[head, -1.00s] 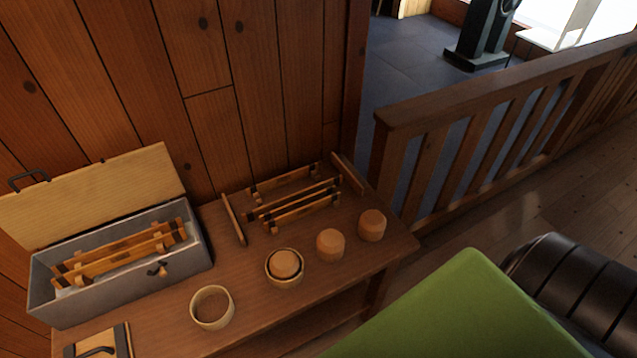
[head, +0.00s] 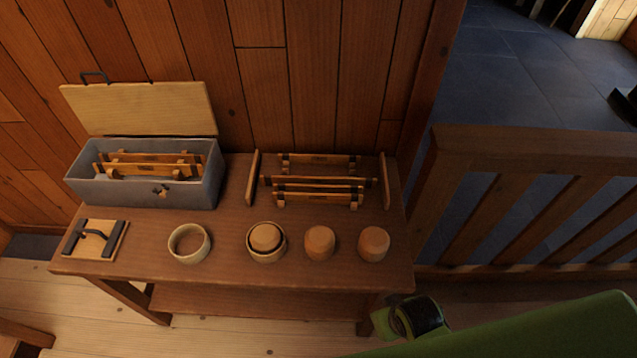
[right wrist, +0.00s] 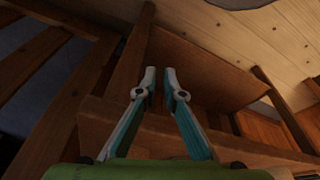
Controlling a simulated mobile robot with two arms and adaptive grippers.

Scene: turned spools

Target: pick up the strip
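Several slim wooden strips with small end blocks are in the head view. Some strips (head: 318,184) lie in rows on the right half of the wooden bench (head: 225,225), between two upright side bars. Others (head: 150,168) lie in the open grey box (head: 140,192) at the left. I cannot tell which one is the task's strip. My right gripper (right wrist: 160,82) shows in the right wrist view with a gap between its fingertips and nothing in it, low near the bench's woodwork and away from the strips. My left gripper is not in view.
A ring (head: 189,256), a cup with a round piece in it (head: 266,253), and two round wooden pieces (head: 319,243) (head: 373,244) line the bench front. A handled board (head: 95,240) lies at left. A slatted railing (head: 540,155) stands right; a wooden wall is behind.

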